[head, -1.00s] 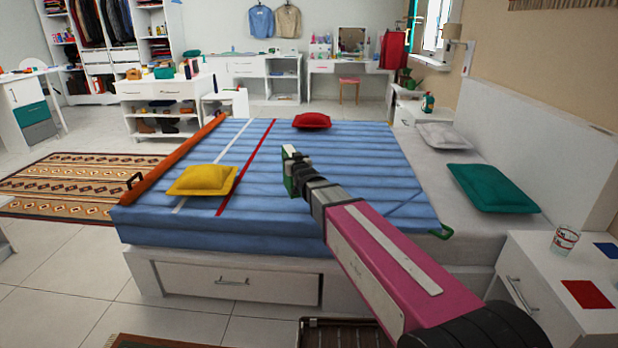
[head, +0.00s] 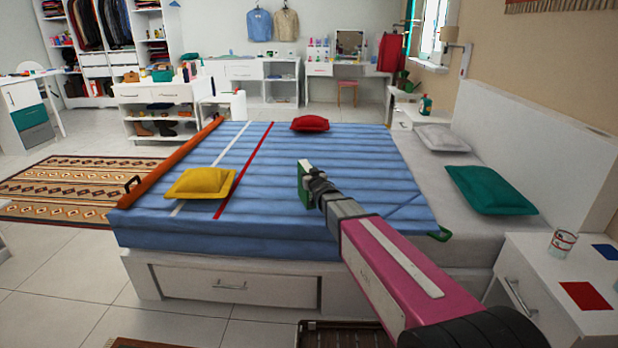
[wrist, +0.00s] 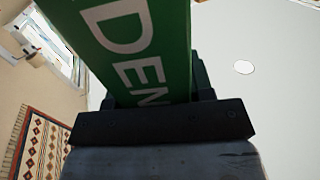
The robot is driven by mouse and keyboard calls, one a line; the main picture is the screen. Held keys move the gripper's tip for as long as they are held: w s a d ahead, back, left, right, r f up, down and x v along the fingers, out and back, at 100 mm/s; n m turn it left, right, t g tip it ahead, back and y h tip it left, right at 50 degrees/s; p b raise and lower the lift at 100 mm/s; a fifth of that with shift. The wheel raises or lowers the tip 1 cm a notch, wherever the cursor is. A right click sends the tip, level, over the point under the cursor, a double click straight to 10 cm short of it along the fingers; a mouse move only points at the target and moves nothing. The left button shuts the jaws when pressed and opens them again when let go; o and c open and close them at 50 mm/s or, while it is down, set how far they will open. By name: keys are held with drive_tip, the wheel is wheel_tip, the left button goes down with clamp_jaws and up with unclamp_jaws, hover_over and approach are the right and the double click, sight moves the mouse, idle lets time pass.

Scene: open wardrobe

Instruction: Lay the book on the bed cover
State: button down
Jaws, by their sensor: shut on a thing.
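A green book with white lettering fills the upper middle of the wrist view (wrist: 150,45), gripped at its lower end. In the head view the book (head: 303,184) shows as a small green and white shape at the arm's tip. My gripper (head: 312,187) is shut on the book, over the near middle part of the bed. The wrist view shows its dark jaws (wrist: 160,122). The blue bed cover (head: 340,152) is spread over the bed, with a white and a red stripe on its left. The gap between book and cover is hard to judge.
A yellow cushion (head: 200,183) and a red cushion (head: 310,123) lie on the cover. Green (head: 490,189) and white (head: 442,138) cushions lie on the right. An orange roll (head: 180,158) edges the bed's left. A nightstand (head: 545,285) with a glass stands at lower right.

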drive_tip(key=shift+f, duration=0.6)
drive_tip(key=c, duration=0.5)
unclamp_jaws()
drive_tip(key=shift+f, duration=0.15)
